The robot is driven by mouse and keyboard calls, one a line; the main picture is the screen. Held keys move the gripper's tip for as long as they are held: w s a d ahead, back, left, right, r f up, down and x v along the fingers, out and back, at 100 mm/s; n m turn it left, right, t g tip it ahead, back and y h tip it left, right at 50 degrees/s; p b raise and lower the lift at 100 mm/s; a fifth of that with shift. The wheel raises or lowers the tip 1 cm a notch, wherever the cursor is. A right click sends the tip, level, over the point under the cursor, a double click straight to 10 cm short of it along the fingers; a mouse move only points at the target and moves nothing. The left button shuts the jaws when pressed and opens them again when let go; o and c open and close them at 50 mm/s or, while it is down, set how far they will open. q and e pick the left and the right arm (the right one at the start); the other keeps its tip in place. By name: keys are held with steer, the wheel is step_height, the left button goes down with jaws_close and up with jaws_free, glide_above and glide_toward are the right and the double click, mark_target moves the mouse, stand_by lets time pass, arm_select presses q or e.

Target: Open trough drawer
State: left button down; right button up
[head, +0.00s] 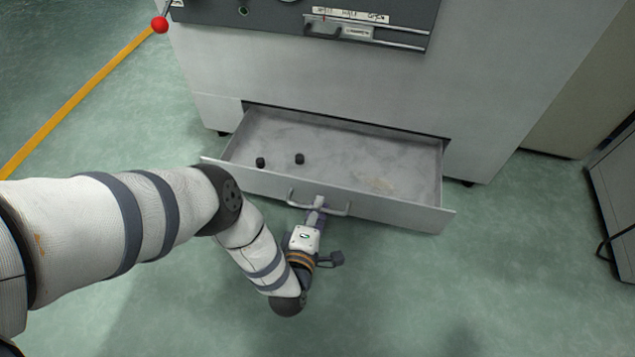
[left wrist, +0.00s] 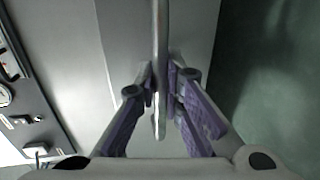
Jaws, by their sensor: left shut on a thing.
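The trough drawer (head: 400,208) at the base of the grey machine is pulled out, and its inside shows from above. Two small dark round pieces (head: 299,158) lie in it, with a pale patch on its floor at the right. My left gripper (head: 318,204) is at the drawer's bar handle (head: 292,200), on the front panel. In the left wrist view the purple-padded fingers (left wrist: 163,88) are shut on the handle bar (left wrist: 160,40), one on each side. My right gripper is not in view.
The grey machine (head: 380,95) stands behind the drawer, with a dark panel and a smaller handle (head: 322,30) above. A red ball knob (head: 159,25) sticks out at the upper left. Green floor (head: 480,280) is clear in front and right. A dark cabinet (head: 615,190) stands at the right edge.

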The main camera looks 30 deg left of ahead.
arm_select(q)
steer(key=c, duration=1.7)
jaws_free()
steer(key=v, duration=1.2)
